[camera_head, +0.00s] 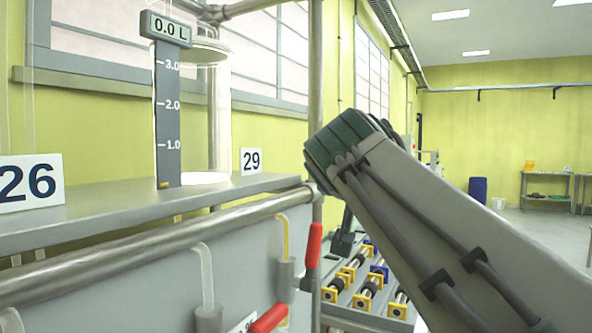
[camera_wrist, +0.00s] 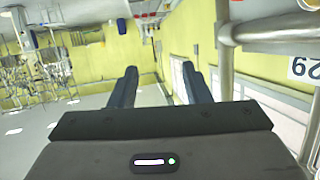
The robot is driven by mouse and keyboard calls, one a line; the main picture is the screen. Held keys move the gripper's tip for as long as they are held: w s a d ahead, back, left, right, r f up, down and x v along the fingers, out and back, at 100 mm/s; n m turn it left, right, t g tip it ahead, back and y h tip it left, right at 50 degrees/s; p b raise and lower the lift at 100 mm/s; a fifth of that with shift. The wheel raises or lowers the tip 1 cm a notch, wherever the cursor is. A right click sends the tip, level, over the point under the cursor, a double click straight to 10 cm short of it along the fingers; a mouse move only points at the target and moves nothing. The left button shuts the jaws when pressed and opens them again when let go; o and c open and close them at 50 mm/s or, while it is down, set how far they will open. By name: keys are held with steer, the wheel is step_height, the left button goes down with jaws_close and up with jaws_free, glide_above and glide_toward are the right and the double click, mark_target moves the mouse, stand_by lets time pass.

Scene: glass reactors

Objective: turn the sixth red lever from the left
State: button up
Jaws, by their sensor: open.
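Two red levers show in the head view on the front of the reactor bench. One red lever (camera_head: 313,245) stands upright at the bench's right end, and another red lever (camera_head: 268,319) lies tilted at the bottom edge. I cannot tell from these frames which is sixth from the left. A red bar, apparently a lever, also shows at the top right of the wrist view (camera_wrist: 272,28). My gripper (camera_wrist: 160,82) is open, with nothing between its two dark fingers. The red bar is to the right of and beyond the fingers. My arm hides much of the head view's right side.
A glass vessel with a 0.0 L display (camera_head: 170,28) stands on the grey bench. A metal rail (camera_head: 150,245) runs along its front, and a vertical pipe (camera_head: 316,100) rises at its right end. A rack of yellow-ended cylinders (camera_head: 368,292) is beyond. Open floor lies far right.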

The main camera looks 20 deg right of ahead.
steer(key=shift+s+d+r, duration=0.35)
steer(key=shift+d, duration=0.15)
steer(key=shift+s+d+r, duration=0.3)
steer(key=shift+d, duration=0.2)
